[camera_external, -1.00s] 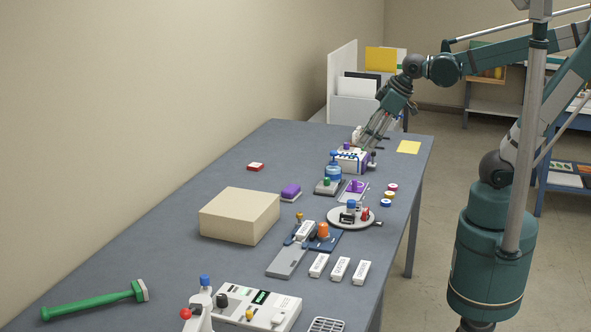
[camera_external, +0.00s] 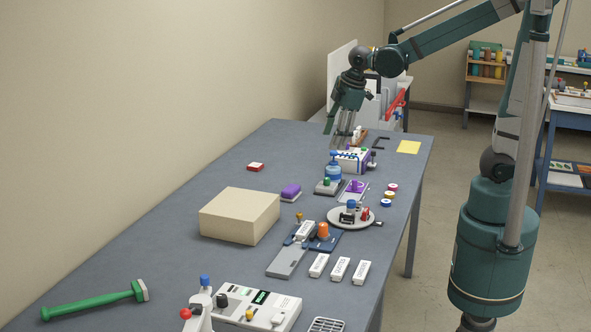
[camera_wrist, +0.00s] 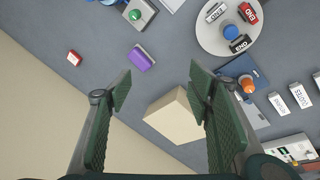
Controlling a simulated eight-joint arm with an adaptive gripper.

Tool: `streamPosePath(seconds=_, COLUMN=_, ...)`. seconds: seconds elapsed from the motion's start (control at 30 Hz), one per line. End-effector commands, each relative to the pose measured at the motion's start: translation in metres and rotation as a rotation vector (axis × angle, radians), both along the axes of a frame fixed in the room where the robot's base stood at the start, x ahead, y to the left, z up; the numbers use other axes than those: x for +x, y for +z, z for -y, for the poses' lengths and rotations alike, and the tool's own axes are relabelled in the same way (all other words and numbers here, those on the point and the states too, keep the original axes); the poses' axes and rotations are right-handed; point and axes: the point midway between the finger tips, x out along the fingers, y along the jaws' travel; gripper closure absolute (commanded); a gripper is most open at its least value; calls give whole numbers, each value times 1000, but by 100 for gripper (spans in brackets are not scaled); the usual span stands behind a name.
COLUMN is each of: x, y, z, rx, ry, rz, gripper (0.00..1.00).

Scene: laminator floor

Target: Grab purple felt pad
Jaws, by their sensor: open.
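The purple felt pad (camera_external: 291,190) is a small purple block with a pale base, lying on the grey table left of the middle. It also shows in the wrist view (camera_wrist: 141,58), above and between my fingers. My gripper (camera_external: 341,142) is over the far part of the table, behind the pad, and points down. In the wrist view my gripper (camera_wrist: 160,82) has its two green fingers wide apart with nothing between them. The pad is clear of the fingers and fully visible.
A large beige box (camera_external: 240,215) stands close in front of the pad. A small red block (camera_external: 255,167) lies behind it to the left. Right of the pad are a green-knobbed device (camera_external: 327,187) and a round white plate (camera_external: 345,224). Bare table lies left of the pad.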

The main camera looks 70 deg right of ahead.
Motion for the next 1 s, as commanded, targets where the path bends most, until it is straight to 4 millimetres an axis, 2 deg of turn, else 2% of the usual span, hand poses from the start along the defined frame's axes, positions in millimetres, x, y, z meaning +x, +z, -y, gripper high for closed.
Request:
streamPosePath(seconds=0.47, x=60, y=-31, z=8, rx=-85, ry=211, rz=-115, gripper=49)
streamPosePath(seconds=1.0, x=119, y=-85, z=16, rx=-153, ry=455, rz=-249, gripper=49)
